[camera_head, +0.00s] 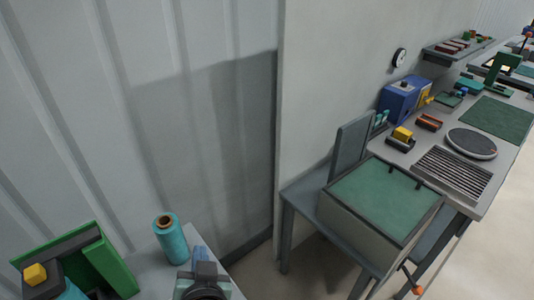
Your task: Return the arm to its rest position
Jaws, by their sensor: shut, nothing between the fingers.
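Neither my gripper nor any part of my arm that I can make out for sure shows in the head camera view. The arm's pose cannot be told from this picture.
A grey table corner at bottom left holds a teal spool (170,237), a green frame (103,262) with a yellow block (35,274), and a grey-blue device (203,281). A green-topped box (384,198) stands at right beside a long workbench (487,205). Bare floor shows at far right.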

